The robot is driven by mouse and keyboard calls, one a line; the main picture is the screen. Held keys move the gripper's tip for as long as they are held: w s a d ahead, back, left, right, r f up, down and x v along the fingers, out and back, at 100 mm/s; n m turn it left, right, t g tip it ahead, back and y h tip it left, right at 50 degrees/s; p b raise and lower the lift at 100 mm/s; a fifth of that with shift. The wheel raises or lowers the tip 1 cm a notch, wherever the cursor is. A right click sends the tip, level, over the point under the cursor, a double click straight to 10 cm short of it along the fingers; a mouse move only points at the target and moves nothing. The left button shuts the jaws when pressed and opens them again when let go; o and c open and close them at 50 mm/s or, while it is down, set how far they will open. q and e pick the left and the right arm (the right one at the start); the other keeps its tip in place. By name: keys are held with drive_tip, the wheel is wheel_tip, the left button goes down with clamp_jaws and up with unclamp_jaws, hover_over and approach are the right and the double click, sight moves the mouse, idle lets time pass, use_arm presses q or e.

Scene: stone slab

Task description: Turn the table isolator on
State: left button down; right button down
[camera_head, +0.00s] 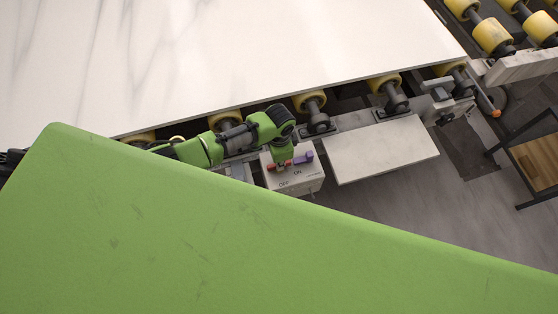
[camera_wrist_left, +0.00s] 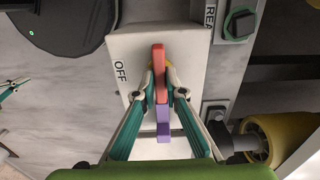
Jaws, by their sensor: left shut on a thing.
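The isolator is a white box (camera_head: 294,183) at the edge of the roller table, with OFF and ON printed on it. Its bar handle has a red end (camera_head: 271,167) on the OFF side and a purple end (camera_head: 303,157) towards ON. In the left wrist view the white box (camera_wrist_left: 135,50) shows the OFF label beside the red part (camera_wrist_left: 159,72), and the purple part (camera_wrist_left: 163,125) lies nearer me. My left gripper (camera_head: 283,166) is shut on the handle, its fingertips (camera_wrist_left: 169,95) either side of the bar's middle. The ON label is hidden in the wrist view. My right gripper is not seen.
A large white marble slab (camera_head: 250,60) lies on the table's yellow rollers (camera_head: 310,102) behind the box. A pale flat panel (camera_head: 382,150) sticks out right of the box. A wooden-topped stand (camera_head: 538,163) is far right, with bare floor between.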

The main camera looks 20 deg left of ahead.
use_arm(q)
drive_tip(key=c, duration=2.1)
unclamp_jaws()
drive_tip(key=shift+r, duration=0.1)
wheel_tip(320, 180, up, 12)
